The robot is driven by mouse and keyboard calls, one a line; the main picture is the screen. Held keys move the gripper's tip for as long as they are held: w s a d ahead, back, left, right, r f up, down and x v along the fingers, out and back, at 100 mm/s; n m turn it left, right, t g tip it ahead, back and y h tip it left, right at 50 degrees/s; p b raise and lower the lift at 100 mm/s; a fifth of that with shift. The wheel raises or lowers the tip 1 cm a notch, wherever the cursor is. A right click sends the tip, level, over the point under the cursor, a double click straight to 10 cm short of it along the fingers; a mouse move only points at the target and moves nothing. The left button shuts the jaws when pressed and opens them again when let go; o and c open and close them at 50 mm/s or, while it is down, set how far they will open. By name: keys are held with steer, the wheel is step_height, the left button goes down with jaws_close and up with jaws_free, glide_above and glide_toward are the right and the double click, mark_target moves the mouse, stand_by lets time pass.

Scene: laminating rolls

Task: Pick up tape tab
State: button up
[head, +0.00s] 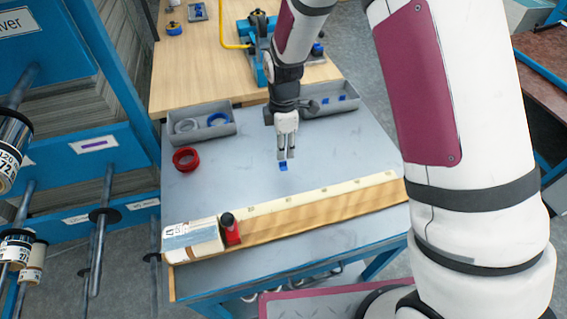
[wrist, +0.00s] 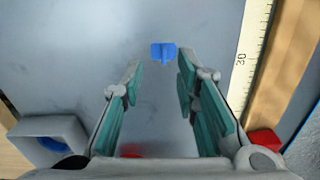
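A small blue tape tab (head: 284,166) lies on the grey tabletop (head: 240,180), behind the wooden rail. In the wrist view the blue tab (wrist: 163,52) shows just beyond my fingertips, near the middle between them. My gripper (head: 286,157) points down over the tab, its two fingers apart. In the wrist view my gripper (wrist: 158,72) is open with nothing between its fingers. I cannot tell how high the fingertips are above the table.
A wooden rail (head: 320,205) with a scale runs along the table's front, bearing a white roll and a red-black tool (head: 230,230). Red tape (head: 186,159) lies at the left. Grey trays (head: 203,135) stand at the back. The tabletop around the tab is clear.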

mark_target(283, 164)
steer(key=shift+s+d+f+p, duration=0.1)
steer(key=shift+s+f+p, duration=0.1)
steer(key=shift+f, duration=1.2)
steer(key=shift+s+d+f+p, duration=0.1)
steer(key=shift+f+p, duration=0.1)
steer(key=shift+f, duration=1.15)
jaws_close()
